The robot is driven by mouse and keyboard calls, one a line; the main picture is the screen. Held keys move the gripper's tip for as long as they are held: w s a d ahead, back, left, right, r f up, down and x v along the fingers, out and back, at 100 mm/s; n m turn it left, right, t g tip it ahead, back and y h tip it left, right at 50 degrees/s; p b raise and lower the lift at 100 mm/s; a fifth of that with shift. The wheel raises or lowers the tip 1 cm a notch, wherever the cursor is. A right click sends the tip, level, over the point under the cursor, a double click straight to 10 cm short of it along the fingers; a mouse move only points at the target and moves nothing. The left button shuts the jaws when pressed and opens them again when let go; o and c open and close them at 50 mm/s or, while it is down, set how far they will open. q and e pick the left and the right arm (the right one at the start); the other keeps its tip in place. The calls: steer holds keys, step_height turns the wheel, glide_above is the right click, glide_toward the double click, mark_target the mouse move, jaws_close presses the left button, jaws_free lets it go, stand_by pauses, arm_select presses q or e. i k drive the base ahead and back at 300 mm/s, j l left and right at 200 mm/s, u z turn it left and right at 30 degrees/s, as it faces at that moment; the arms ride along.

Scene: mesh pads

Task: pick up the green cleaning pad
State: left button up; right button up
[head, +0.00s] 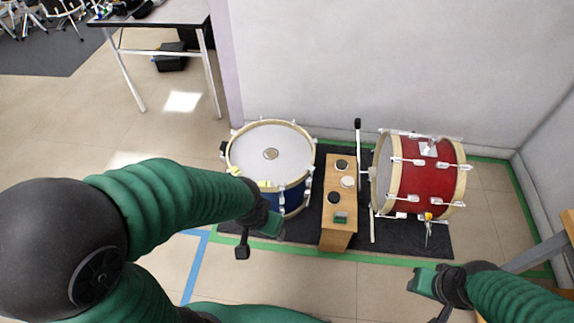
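The green cleaning pad (340,217) is a small block, green with a darker part, lying near the front end of the narrow wooden bench (338,239). My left gripper (256,238) is to the left of the bench, in front of the blue drum and apart from the pad. Its two fingers look spread with nothing between them. My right gripper (432,299) is at the lower right, in front of the black mat and well away from the pad. Its fingers also look apart and empty.
Two black round pads (334,197) and a white round pad (347,182) lie behind the green pad. A blue drum (270,157) stands left of the bench; a red drum (440,166) lies to its right. A thin stand (358,150) rises between bench and red drum. Floor in front is clear.

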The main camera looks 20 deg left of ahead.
mark_target(341, 217)
steer(key=i+j+z, duration=0.3)
steer(key=i, duration=0.25)
steer(key=i+j+z, duration=0.35)
steer(key=i, duration=0.2)
